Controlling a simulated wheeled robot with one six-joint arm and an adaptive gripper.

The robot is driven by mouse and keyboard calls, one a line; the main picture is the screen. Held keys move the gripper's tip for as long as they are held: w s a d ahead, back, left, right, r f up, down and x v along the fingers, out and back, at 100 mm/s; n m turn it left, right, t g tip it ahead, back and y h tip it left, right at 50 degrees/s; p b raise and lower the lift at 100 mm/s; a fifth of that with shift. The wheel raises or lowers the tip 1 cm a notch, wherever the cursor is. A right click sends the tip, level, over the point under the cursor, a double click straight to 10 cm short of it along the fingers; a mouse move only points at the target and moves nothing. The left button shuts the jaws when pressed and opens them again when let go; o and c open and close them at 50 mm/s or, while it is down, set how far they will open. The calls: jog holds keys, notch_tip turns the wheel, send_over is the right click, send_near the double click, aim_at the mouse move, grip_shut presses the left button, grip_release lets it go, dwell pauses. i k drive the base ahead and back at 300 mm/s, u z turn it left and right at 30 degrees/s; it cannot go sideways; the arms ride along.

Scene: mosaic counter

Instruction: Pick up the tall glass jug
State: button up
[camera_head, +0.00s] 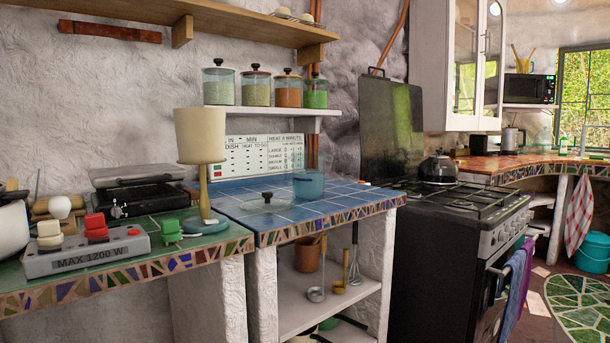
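My gripper is not in view.
A lamp (200,137) and a power strip (86,252) stand on the green-tiled counter at left. Lidded glass jars (255,90) line a wall shelf. A black stove (450,228) with a kettle (438,168) is right of centre. Floor is open at lower right.

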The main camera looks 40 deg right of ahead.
aim_at(308, 166)
jog(key=u, duration=0.4)
jog(key=k, duration=0.55)
jog(key=u, duration=1.05)
jog(key=i, duration=1.55)
jog(key=z, duration=1.1)
jog(key=i, duration=0.35)
jog(key=z, duration=2.35)
